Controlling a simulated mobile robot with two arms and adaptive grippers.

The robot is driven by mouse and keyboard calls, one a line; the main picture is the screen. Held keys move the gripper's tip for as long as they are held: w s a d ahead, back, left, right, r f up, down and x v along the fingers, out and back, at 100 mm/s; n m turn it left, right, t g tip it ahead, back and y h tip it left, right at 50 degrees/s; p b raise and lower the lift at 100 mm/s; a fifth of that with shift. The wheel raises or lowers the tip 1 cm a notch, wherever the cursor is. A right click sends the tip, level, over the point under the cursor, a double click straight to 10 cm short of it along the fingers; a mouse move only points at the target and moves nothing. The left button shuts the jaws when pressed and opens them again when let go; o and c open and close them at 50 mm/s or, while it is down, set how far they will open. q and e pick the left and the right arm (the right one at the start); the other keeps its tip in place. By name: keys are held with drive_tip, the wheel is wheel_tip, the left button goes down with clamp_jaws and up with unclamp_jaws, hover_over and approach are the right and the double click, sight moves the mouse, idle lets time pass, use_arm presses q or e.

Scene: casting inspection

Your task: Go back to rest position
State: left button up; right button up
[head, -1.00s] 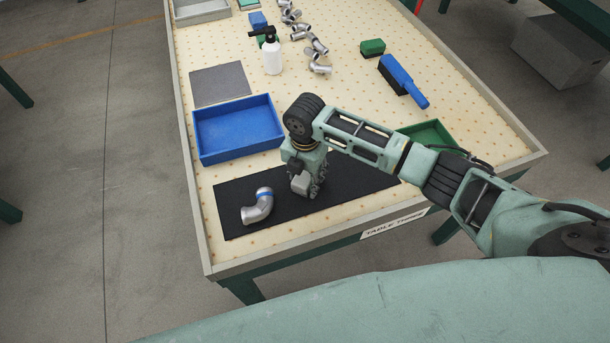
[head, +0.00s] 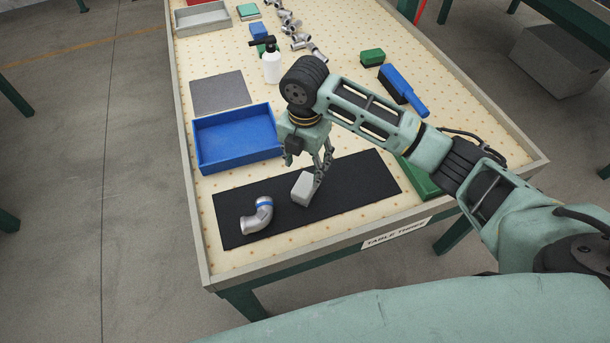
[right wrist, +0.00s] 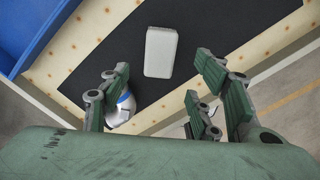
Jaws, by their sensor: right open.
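My right gripper (head: 322,170) is open and empty above the black mat (head: 365,178). A light grey block (head: 304,188) lies on the mat just below and left of the fingers in the head view. In the right wrist view the block (right wrist: 160,52) lies beyond the spread fingers, apart from them. A silver elbow pipe with a blue band (head: 258,218) lies on the mat left of the block. In the right wrist view the pipe (right wrist: 122,110) is partly hidden behind a finger. My left gripper is not in view.
A blue tray (head: 205,158) stands behind the mat. A green tray (head: 418,182) is partly hidden by my right arm. A white bottle (head: 271,66), a blue brush (head: 405,88), a green block (head: 372,57) and several pipes (head: 300,40) are farther back.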

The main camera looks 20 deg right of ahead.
wheel_tip(320, 180, up, 2)
idle(0.6)
